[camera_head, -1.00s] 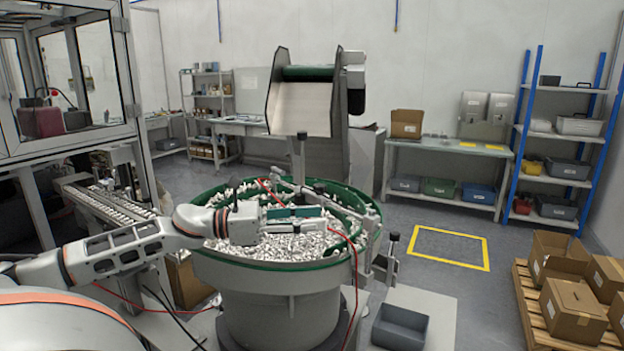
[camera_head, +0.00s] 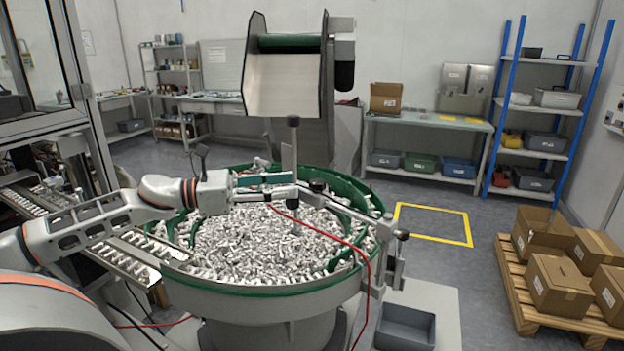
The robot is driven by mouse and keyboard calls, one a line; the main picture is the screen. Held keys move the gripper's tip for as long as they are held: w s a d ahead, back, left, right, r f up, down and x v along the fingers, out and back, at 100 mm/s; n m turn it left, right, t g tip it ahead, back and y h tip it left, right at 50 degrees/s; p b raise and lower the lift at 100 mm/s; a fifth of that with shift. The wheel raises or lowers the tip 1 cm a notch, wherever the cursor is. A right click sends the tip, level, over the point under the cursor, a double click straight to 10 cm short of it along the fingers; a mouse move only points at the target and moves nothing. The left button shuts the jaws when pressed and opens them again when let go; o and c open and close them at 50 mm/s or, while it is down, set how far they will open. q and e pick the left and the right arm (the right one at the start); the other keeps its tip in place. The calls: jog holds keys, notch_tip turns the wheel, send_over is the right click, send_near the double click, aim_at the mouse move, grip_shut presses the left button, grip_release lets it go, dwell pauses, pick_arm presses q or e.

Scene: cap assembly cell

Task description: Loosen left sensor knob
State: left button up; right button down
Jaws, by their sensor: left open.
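My left gripper (camera_head: 293,186) reaches in from the left over the bowl feeder. Its two fingers point right, one above the other, with a gap between them. A small black knob (camera_head: 318,185) on the sensor bracket is just right of the fingertips; I cannot tell whether they touch. Another black knob (camera_head: 293,121) tops an upright post behind the gripper. A third black knob (camera_head: 401,234) is on the bracket at the bowl's right side. Which one is the left sensor knob is not marked. My right gripper is not in view.
The round bowl (camera_head: 270,291) with a green rim is full of small pale caps. A red cable (camera_head: 367,265) loops over its right side. A grey bin (camera_head: 405,327) stands at lower right. A hopper (camera_head: 285,80) rises behind.

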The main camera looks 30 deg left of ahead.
aim_at(317, 181)
pick_arm(q)
jog(key=b+x, duration=0.3)
jog(key=shift+d, duration=0.3)
jog(key=shift+x, duration=0.9)
jog(key=b, duration=0.2)
jog(key=w+b, duration=0.1)
jog(key=b, duration=0.2)
jog(key=shift+w+d+f, duration=0.2)
jog(key=shift+w+d, duration=0.1)
jog(key=shift+d, duration=0.1)
jog(key=shift+w+d+b, duration=0.1)
jog(key=shift+d+b, duration=0.05)
jog(key=shift+b, duration=0.15)
jog(key=shift+w+d+b, duration=0.15)
jog(key=shift+b, duration=0.15)
jog(key=shift+r, duration=0.2)
